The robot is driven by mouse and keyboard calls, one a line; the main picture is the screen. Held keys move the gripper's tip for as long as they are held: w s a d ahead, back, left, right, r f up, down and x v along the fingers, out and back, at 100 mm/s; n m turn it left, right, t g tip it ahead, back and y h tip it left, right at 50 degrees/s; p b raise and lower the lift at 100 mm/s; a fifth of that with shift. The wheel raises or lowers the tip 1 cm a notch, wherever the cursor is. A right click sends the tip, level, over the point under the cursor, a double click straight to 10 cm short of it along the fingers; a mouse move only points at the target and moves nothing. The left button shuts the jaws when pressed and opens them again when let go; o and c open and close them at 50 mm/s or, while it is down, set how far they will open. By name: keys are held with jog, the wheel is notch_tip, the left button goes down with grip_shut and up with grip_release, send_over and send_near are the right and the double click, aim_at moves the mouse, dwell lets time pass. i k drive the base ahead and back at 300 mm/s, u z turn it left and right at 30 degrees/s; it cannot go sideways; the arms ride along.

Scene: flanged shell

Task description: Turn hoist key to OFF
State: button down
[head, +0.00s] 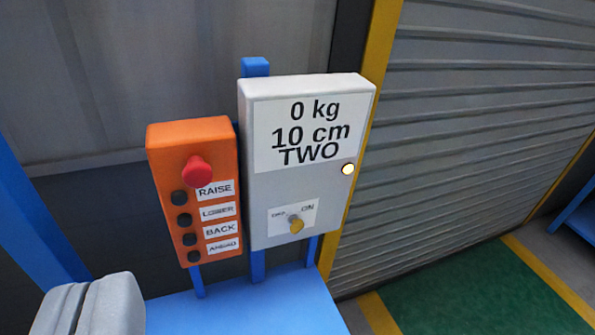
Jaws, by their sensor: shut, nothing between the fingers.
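The hoist key (296,226) is a small yellow key in a switch low on the front of a light grey control box (263,205). Its label has ON at the upper right and a smaller word, probably OFF, at the left. The key is too small to tell exactly which word it points to. A round lamp (348,169) on the box's right side glows whitish yellow. My gripper (94,298), grey, is at the lower left, shut and empty, apart from the key.
An orange panel (160,150) left of the box carries a red mushroom button (197,171) and several black buttons labelled RAISE, LOWER, BACK and AHEAD. A blue surface (245,312) lies below. A grey roller shutter (480,130) and green floor (490,295) are to the right.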

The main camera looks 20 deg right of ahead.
aim_at(298, 224)
jog(key=u, duration=1.3)
jog(key=k, duration=1.05)
jog(key=z, duration=1.35)
jog(key=i, duration=1)
jog(key=u, duration=0.05)
